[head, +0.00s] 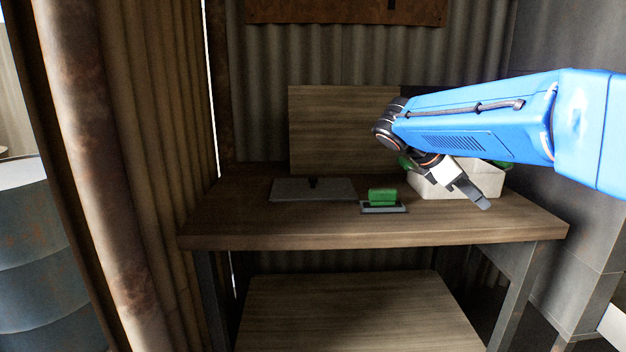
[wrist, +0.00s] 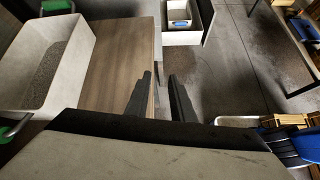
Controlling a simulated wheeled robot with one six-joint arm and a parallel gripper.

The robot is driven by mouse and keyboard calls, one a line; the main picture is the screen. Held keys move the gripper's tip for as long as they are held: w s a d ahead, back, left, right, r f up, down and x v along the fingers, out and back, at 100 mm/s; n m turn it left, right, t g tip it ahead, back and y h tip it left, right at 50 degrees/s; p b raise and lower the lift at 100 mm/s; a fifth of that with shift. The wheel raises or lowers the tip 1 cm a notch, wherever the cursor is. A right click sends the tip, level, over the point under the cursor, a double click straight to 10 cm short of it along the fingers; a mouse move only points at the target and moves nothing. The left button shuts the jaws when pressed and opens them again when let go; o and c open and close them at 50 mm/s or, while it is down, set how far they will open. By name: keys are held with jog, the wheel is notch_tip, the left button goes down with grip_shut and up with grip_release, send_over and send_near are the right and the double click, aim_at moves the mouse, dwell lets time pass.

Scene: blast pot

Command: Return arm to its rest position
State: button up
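My blue arm reaches in from the right in the head view. My gripper (head: 485,204) is over the right part of the wooden table (head: 330,228), in front of a whitish bin (head: 430,188). In the wrist view my gripper (wrist: 160,76) has its two dark fingers apart, with nothing between them. They point past the table's edge toward the floor. The bin (wrist: 85,55) shows at the left there, with grey grainy material inside and green parts at its ends. The arm hides part of the bin in the head view.
A green block (head: 382,195) sits on a small grey plate (head: 384,209). A flat grey lid-like plate with a dark knob (head: 313,188) lies left of it. A wooden board (head: 340,120) stands behind. An open drawer (wrist: 183,38) holds something blue. A barrel (head: 40,260) stands left.

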jog(key=s+a+f+m+t+y, duration=0.1)
jog(key=s+a+f+m+y, duration=0.1)
jog(key=s+f+m, duration=0.3)
jog(key=s+a+f+m+t+y, duration=0.1)
jog(key=s+a+f+m+y, duration=0.2)
jog(key=s+f+m+y, duration=0.2)
jog(key=s+a+f+m+t+y, duration=0.2)
jog(key=s+f+m, duration=0.4)
jog(key=s+f, duration=0.4)
jog(key=s+a+y, duration=0.1)
jog(key=s, duration=0.5)
jog(key=shift+f, duration=0.35)
